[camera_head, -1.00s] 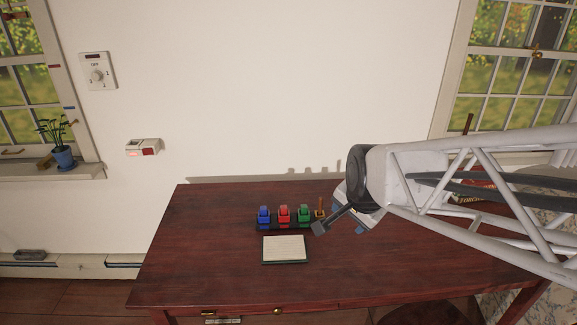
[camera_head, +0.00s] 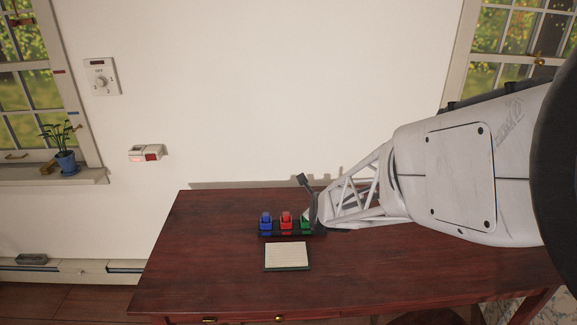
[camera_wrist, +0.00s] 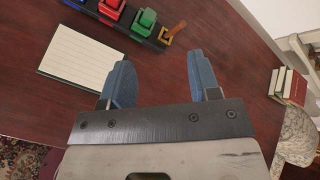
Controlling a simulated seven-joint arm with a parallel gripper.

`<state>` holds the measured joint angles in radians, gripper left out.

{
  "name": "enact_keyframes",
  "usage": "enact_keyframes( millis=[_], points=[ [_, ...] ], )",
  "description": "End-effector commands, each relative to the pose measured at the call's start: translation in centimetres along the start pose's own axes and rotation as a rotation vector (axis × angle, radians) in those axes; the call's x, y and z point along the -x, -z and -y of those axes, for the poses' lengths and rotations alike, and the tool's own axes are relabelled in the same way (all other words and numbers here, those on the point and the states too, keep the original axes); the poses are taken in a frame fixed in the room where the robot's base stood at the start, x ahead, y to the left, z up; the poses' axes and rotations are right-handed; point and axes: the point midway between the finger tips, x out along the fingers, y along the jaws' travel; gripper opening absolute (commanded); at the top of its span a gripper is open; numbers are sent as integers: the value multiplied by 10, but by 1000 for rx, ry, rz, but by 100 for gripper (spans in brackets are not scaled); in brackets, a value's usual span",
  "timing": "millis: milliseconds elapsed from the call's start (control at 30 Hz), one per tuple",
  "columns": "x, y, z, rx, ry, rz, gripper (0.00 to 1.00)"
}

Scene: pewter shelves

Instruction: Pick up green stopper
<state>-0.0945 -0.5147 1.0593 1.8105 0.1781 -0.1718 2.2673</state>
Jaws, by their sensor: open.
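The green stopper (camera_head: 305,221) stands in a dark rack (camera_head: 285,235) on the red-brown table, at the right of a red stopper (camera_head: 286,220) and a blue stopper (camera_head: 265,221). In the wrist view the green stopper (camera_wrist: 145,20) is at the top, ahead of and left of the jaws. My gripper (camera_wrist: 158,72) is open and empty, its two blue fingers apart above bare tabletop. In the head view my arm reaches in from the right, and its end is close beside the green stopper, partly covering the rack's right end.
A lined notepad (camera_head: 286,257) lies in front of the rack. Books (camera_wrist: 288,86) lie at the right in the wrist view. The table's left side (camera_head: 205,250) is clear.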

Motion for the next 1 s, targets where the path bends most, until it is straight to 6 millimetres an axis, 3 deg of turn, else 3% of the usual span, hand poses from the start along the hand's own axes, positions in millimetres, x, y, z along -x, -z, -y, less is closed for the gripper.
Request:
enact_keyframes(
  millis=[200,433,633,1000],
  points=[
    [-52,13,-20,-327,67,70,56],
    [-90,28,-37,-614,113,151,56],
    [-103,35,-44,-731,127,190,56],
    [-105,35,-45,-747,129,195,56]
  ],
)
